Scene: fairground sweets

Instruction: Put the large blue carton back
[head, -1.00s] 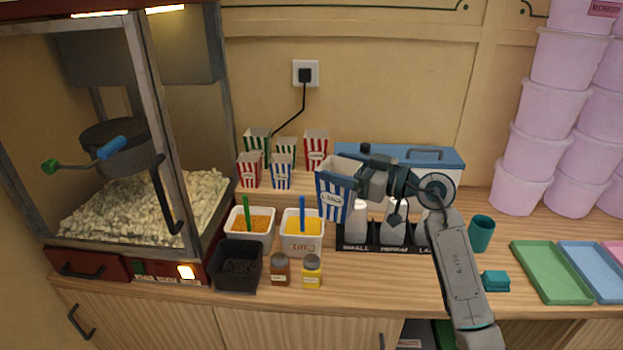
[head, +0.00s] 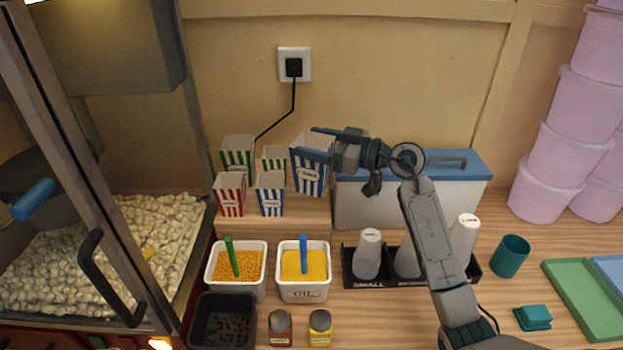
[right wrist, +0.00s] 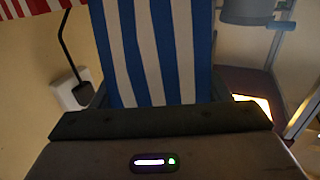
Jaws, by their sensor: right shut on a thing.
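The large blue-and-white striped carton (head: 311,179) is upright at the right end of the wooden step (head: 280,222), beside the smaller cartons. It fills the upper middle of the right wrist view (right wrist: 158,50). My right gripper (head: 308,142) is shut on its upper part, reaching in from the right. I cannot tell whether the carton's base touches the step. The small blue carton (head: 270,196) stands in front left of it. A red-striped carton (right wrist: 30,8) shows at the top left of the right wrist view. My left gripper is not in view.
Red (head: 230,196) and green (head: 238,154) cartons stand on the step's left. A blue-lidded box (head: 380,205) is close on the right. The bottle rack (head: 400,281), corn tub (head: 238,283) and oil tub (head: 303,292) stand in front. The popcorn machine is at left.

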